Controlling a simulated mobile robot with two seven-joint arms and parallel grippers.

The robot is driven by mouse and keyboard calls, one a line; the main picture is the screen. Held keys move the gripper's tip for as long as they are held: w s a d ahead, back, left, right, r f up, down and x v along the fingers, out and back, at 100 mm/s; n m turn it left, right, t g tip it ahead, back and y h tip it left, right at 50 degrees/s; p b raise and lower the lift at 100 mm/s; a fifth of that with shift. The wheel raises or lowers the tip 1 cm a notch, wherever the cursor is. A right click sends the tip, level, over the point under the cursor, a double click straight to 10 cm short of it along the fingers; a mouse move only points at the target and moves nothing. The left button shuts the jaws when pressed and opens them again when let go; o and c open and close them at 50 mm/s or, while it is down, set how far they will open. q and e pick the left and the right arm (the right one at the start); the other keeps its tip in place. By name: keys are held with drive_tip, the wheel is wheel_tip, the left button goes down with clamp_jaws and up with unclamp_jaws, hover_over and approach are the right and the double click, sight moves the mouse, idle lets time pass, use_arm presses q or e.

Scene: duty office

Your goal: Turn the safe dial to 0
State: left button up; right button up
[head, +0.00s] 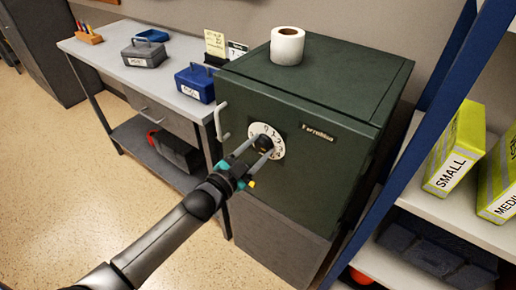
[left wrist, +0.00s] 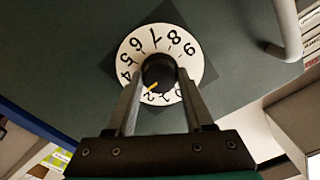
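The dark green safe (head: 300,170) carries a round white dial (head: 278,153) with black digits and a black knob (head: 262,142). In the left wrist view the dial (left wrist: 196,60) appears upside down, with 7 at the top. A yellow pointer (left wrist: 152,88) on the knob (left wrist: 159,68) points to the lower left, near the digit 2. The 0 is partly hidden by the right-hand finger. My left gripper (head: 260,147) has a finger on each side of the knob, and both seem to touch it. My right gripper is in neither view.
A paper roll (head: 287,46) stands on the safe. A handle (head: 222,121) sticks out left of the dial. A shelf with yellow boxes (head: 455,150) stands right.

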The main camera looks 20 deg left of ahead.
use_arm(q)
clamp_jaws()
idle(0.3)
drive_tip(key=n+p, duration=0.1)
drive_tip(key=n, duration=0.2)
drive_tip(key=shift+p, duration=0.3)
drive_tip(key=n+p, duration=0.1)
drive_tip(key=n, duration=0.2)
drive_tip(key=shift+n, duration=0.3)
drive_tip(key=n, duration=0.2)
drive_tip(key=shift+n, duration=0.3)
drive_tip(key=n, duration=0.2)
drive_tip(key=shift+n+p, duration=0.3)
drive_tip(key=shift+n, duration=0.1)
drive_tip(key=n, duration=0.5)
drive_tip(key=shift+n, duration=0.4)
drive_tip(key=shift+b, duration=0.3)
